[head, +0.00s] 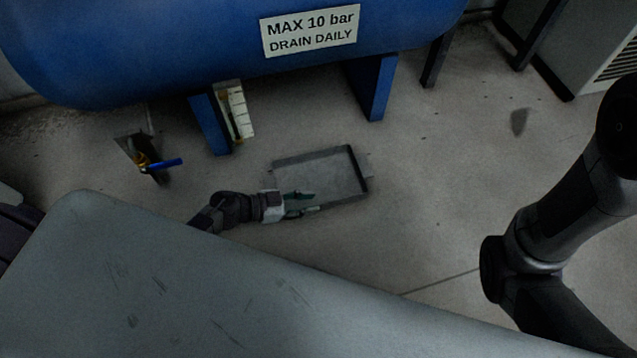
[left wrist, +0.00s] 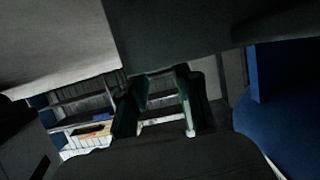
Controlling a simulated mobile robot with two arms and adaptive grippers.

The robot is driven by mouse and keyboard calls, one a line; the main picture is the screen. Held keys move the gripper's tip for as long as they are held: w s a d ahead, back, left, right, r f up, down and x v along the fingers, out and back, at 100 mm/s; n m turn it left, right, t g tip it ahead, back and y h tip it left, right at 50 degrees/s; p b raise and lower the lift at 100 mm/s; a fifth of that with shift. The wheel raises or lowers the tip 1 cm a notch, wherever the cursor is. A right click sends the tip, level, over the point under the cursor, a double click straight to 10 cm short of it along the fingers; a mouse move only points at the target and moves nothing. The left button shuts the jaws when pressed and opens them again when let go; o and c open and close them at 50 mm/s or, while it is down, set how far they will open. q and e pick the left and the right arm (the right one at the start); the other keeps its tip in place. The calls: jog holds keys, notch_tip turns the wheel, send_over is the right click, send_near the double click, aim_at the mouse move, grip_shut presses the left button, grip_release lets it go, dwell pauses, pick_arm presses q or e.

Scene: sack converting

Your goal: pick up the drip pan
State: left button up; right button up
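The drip pan (head: 330,172) is a shallow grey rectangular tray with a dark rim and small tabs at its ends. It lies on the floor in front of the blue tank. My left gripper (head: 305,203) is low over its front-left part, fingers pointing right, overlapping the pan in the head view. The fingers are apart, and I cannot tell whether they touch the pan. In the left wrist view the left gripper (left wrist: 160,104) also shows open, with nothing clearly between its fingers. My right arm shows at the right of the head view; its gripper is out of frame.
The blue tank (head: 180,45) with its legs (head: 373,88) stands behind the pan. A drain valve with a blue handle (head: 165,163) is to the left. A white slatted object (head: 240,110) is by the left leg. Floor to the pan's right is clear.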

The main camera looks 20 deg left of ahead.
pick_arm(q)
jog(key=b+x, duration=0.1)
jog(key=x, duration=0.1)
jog(key=b+x, duration=0.1)
jog(key=x, duration=0.1)
jog(key=shift+s+f+b, duration=0.15)
jog(key=shift+s+b, duration=0.1)
jog(key=shift+b, duration=0.15)
jog(key=shift+w+d, duration=0.25)
jog(key=shift+d, duration=0.1)
grip_shut()
